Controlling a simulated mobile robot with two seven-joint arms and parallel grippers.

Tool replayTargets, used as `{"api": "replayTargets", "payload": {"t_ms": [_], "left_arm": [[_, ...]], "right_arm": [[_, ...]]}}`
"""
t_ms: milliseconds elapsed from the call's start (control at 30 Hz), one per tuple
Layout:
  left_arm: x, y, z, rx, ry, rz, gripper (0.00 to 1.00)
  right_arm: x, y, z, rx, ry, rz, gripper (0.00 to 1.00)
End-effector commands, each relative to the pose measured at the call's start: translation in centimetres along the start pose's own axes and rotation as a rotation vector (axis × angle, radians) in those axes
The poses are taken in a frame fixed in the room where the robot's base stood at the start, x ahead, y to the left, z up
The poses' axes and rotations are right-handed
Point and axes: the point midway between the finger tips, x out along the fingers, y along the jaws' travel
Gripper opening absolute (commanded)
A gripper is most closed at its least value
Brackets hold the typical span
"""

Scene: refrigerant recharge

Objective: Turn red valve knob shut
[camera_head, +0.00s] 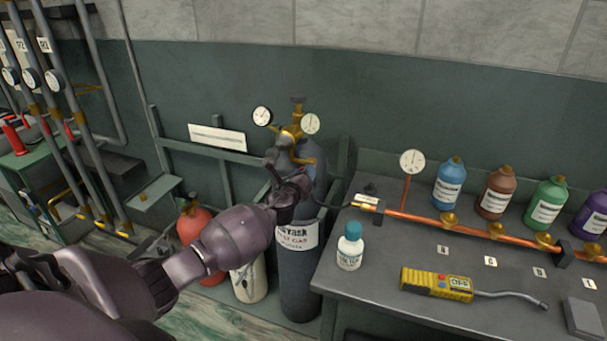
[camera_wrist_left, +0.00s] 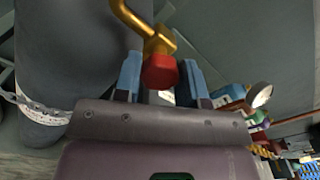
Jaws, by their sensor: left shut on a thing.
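The red valve knob (camera_wrist_left: 160,72) shows in the left wrist view at the end of a brass valve fitting (camera_wrist_left: 146,27). My left gripper (camera_wrist_left: 161,82) has its two blue fingers on either side of the red knob and is shut on it. In the head view my left gripper (camera_head: 290,188) is at the regulator on top of the dark gas cylinder (camera_head: 301,275); the knob is hidden behind it there. The brass regulator (camera_head: 291,132) carries two round gauges. My right gripper is not in view.
A workbench (camera_head: 380,295) on the right holds a white bottle (camera_head: 350,247), a yellow leak detector (camera_head: 436,284), a copper pipe (camera_head: 420,219) and several coloured bottles. A red cylinder (camera_head: 196,226) stands left of the dark cylinder. A black hose runs to the bench.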

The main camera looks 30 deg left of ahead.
Motion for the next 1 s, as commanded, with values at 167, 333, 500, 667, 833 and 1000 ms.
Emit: {"api": "replayTargets", "payload": {"t_ms": [167, 333, 500, 667, 833, 1000], "left_arm": [[0.0, 0.0, -0.1, 0.002, 0.001, 0.000, 0.45], [0.0, 0.0, -0.1, 0.001, 0.001, 0.000, 0.63], [0.0, 0.0, 0.0, 0.000, 0.000, 0.000, 0.63], [-0.5, 0.0, 0.0, 0.000, 0.001, 0.000, 0.63], [-2.6, 0.1, 0.0, 0.000, 0.002, 0.000, 0.63], [-5.5, 0.0, 0.0, 0.001, 0.002, -0.001, 0.63]], "right_arm": [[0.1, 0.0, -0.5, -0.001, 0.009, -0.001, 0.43], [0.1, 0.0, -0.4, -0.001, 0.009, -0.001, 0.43], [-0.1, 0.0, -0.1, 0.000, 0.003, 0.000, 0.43], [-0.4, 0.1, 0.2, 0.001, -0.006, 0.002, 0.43], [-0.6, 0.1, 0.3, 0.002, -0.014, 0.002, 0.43], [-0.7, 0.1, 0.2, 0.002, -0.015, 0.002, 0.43]]}}
